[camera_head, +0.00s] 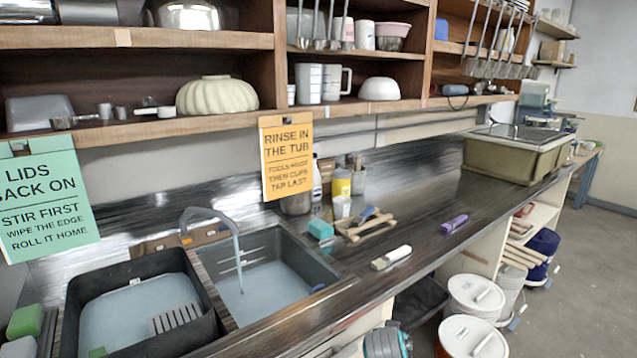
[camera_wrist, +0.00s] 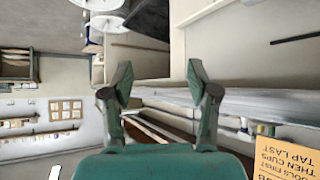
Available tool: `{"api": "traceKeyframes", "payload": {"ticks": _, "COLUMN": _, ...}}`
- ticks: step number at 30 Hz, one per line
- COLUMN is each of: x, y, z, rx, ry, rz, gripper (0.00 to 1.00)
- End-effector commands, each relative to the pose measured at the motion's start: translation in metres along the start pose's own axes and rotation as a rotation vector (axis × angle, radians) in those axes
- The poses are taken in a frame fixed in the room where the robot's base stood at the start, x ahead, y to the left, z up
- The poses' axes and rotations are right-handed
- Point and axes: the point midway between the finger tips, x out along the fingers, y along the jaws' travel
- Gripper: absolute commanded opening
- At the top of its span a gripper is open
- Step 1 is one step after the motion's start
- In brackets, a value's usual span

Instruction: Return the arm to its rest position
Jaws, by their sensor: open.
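My gripper (camera_wrist: 157,78) shows in the wrist view with its two green fingers spread wide apart. Nothing is between the fingers, and they touch nothing that I can see. The wrist view looks across the room upside down, with the orange sign (camera_wrist: 286,160) at its lower right edge. My gripper's fingers do not show in the head view. A teal and grey rounded part at the bottom edge there may be mine; I cannot tell.
The dark counter (camera_head: 420,225) holds a sink (camera_head: 330,268), a black tub (camera_head: 208,318), a brush (camera_head: 391,257) and a purple block (camera_head: 454,224). Shelves (camera_head: 190,125) hang above. White-lidded buckets (camera_head: 475,293) stand below the counter at right. The floor (camera_head: 590,290) at far right is clear.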

Motion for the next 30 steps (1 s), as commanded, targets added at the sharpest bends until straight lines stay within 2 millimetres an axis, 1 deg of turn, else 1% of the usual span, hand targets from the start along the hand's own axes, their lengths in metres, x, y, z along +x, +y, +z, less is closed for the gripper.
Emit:
{"api": "traceKeyframes", "payload": {"ticks": 1, "x": 0.003, "y": 0.006, "z": 0.025, "rx": -0.015, "ry": 0.003, "rz": -0.011, "gripper": 0.60}}
{"api": "traceKeyframes", "payload": {"ticks": 3, "x": 0.004, "y": 0.013, "z": 0.052, "rx": -0.034, "ry": 0.014, "rz": -0.032, "gripper": 0.60}}
{"api": "traceKeyframes", "payload": {"ticks": 8, "x": 0.000, "y": 0.029, "z": 0.111, "rx": -0.072, "ry": 0.044, "rz": -0.078, "gripper": 0.60}}
{"api": "traceKeyframes", "payload": {"ticks": 12, "x": -0.011, "y": 0.043, "z": 0.160, "rx": -0.101, "ry": 0.070, "rz": -0.118, "gripper": 0.60}}
{"api": "traceKeyframes", "payload": {"ticks": 14, "x": -0.018, "y": 0.050, "z": 0.180, "rx": -0.111, "ry": 0.082, "rz": -0.135, "gripper": 0.60}}
{"api": "traceKeyframes", "payload": {"ticks": 17, "x": -0.033, "y": 0.061, "z": 0.212, "rx": -0.128, "ry": 0.101, "rz": -0.161, "gripper": 0.60}}
{"api": "traceKeyframes", "payload": {"ticks": 21, "x": -0.057, "y": 0.078, "z": 0.252, "rx": -0.146, "ry": 0.129, "rz": -0.195, "gripper": 0.60}}
{"api": "traceKeyframes", "payload": {"ticks": 26, "x": -0.092, "y": 0.096, "z": 0.292, "rx": -0.162, "ry": 0.164, "rz": -0.232, "gripper": 0.60}}
{"api": "traceKeyframes", "payload": {"ticks": 30, "x": -0.127, "y": 0.113, "z": 0.322, "rx": -0.172, "ry": 0.194, "rz": -0.261, "gripper": 0.60}}
